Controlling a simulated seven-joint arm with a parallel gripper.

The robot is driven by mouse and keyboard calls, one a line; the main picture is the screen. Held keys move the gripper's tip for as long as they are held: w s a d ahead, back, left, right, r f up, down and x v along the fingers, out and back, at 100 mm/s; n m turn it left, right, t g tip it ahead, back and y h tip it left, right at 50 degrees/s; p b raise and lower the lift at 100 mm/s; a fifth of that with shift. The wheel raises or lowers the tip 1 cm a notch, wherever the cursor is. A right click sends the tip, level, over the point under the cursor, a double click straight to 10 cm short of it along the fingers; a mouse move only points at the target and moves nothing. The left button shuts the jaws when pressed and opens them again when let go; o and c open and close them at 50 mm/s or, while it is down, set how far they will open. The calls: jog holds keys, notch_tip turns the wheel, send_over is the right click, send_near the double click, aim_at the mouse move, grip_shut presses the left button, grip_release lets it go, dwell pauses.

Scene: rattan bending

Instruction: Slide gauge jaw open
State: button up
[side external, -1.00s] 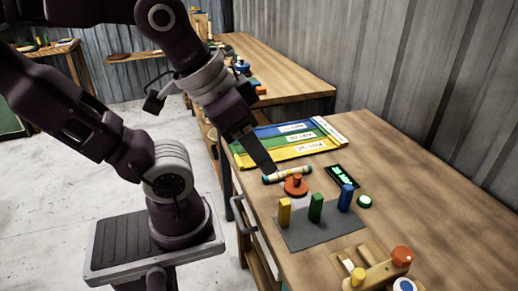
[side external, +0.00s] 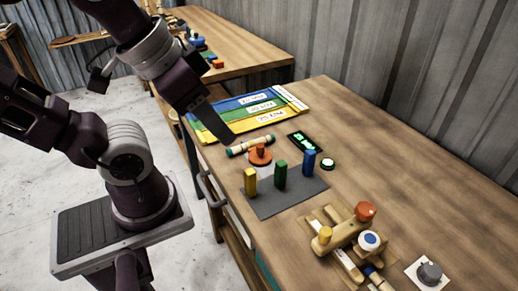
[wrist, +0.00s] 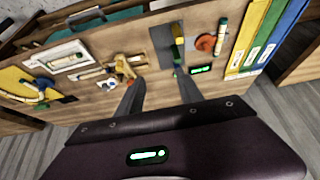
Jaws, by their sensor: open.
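An orange round-knobbed piece (side external: 260,155) stands on the bench beside a short banded rattan piece (side external: 250,145). It also shows in the wrist view (wrist: 207,43). I cannot tell for sure which part is the gauge jaw. A small black display (side external: 304,141) with green marks lies to its right. A wooden jig (side external: 345,236) with an orange knob (side external: 365,211) sits nearer the camera. My gripper (wrist: 158,95) is open and empty, its two fingers apart. In the side view its fingertips (side external: 230,138) appear just behind the rattan piece, above the bench.
A grey mat (side external: 262,205) carries yellow, green and blue upright blocks. A tray with blue, green and yellow labelled strips (side external: 258,107) lies at the far left of the bench.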

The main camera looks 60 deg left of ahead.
jog(key=shift+w, duration=0.1)
jog(key=n+g, duration=0.6)
jog(key=n, duration=1.2)
send_over(260, 145)
notch_tip(260, 145, down, 17)
jog(key=shift+f, duration=0.1)
notch_tip(260, 145, down, 7)
jog(key=shift+f, duration=0.15)
grip_shut()
